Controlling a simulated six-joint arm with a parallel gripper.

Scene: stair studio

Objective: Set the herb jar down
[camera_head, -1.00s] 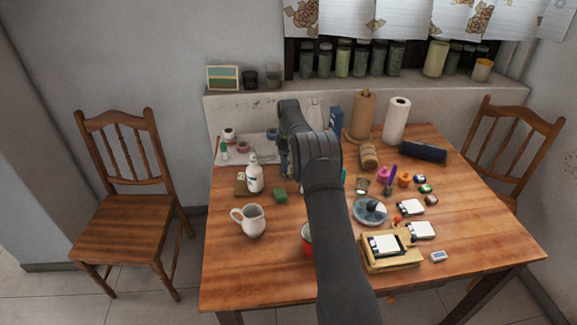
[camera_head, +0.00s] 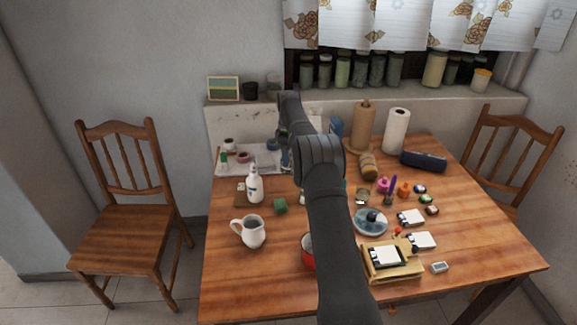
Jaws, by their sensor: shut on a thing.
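My gripper (camera_head: 286,160) is over the back left part of the wooden table (camera_head: 225,275), largely hidden behind my own dark wrist and forearm. Only a sliver of it shows, just right of the pale sheet. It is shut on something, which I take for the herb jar. The jar itself is hidden, so I cannot tell its tilt or whether it touches the table.
A white bottle (camera_head: 255,187), a green block (camera_head: 280,206) and a white jug (camera_head: 249,232) stand left of my arm. A red pot (camera_head: 308,255) is partly behind my forearm. Several jars (camera_head: 360,70) line the sill. The table's front left is clear.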

